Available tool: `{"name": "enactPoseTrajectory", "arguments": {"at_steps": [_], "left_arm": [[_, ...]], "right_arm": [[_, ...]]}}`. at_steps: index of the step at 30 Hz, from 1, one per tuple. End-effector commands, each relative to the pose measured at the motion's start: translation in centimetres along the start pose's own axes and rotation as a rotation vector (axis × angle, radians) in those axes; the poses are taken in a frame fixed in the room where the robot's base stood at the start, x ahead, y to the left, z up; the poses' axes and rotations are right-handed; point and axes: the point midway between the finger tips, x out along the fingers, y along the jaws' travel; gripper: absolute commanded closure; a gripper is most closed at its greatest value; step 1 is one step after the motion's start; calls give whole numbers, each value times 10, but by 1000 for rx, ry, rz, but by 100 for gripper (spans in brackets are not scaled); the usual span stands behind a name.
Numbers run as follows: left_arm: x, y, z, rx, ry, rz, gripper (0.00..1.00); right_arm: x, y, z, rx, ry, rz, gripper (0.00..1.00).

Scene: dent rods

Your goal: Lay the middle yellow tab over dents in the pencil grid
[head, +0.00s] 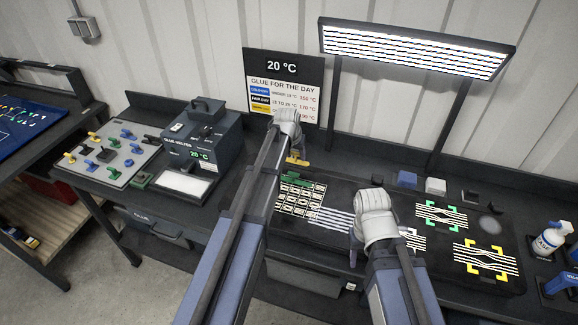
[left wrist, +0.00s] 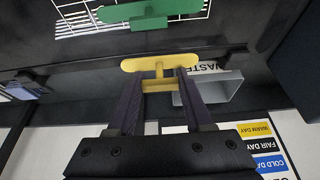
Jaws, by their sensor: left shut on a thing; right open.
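My left gripper (head: 296,157) is shut on a yellow tab (head: 298,162), held up at the back edge of the dark panel. In the left wrist view the yellow tab (left wrist: 160,63) sits between the fingertips of my left gripper (left wrist: 159,80), its long flat face pointing away from the gripper. The pencil grid (head: 292,202), pale lines with dark cells, lies on the panel just in front of it. A green tab (head: 304,181) is at the grid's back edge; it also shows in the left wrist view (left wrist: 150,12). My right gripper (head: 355,248) is mostly hidden by its wrist.
A tab board (head: 108,157) with several coloured tabs stands at left, beside the glue heater (head: 203,137). Green corner marks (head: 440,215) and yellow corner marks (head: 486,259) surround stripes at right. A grey waste bin (left wrist: 212,89) is near the left gripper. A spray bottle (head: 550,240) stands far right.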

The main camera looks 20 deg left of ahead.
Motion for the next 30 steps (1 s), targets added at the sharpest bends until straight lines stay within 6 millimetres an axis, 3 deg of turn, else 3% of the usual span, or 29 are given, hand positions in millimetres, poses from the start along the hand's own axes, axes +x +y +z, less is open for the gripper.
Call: {"name": "enactPoseTrajectory", "arguments": {"at_steps": [1, 4, 9, 20, 30], "left_arm": [[-17, 7, 20, 0, 0, -1, 100], [-37, 18, 47, -5, 0, -3, 100], [-52, 27, 71, -11, 0, -6, 100], [-42, 26, 72, -12, 0, -6, 100], [-15, 26, 83, -12, 0, -6, 100]], "right_arm": [[-8, 1, 0, 0, 0, 0, 50], [-16, 2, 1, -1, 0, 0, 50], [-21, 2, 1, -1, 0, 0, 50], [-11, 1, 1, -1, 0, 0, 50], [18, -2, -1, 0, 0, 0, 50]]}}
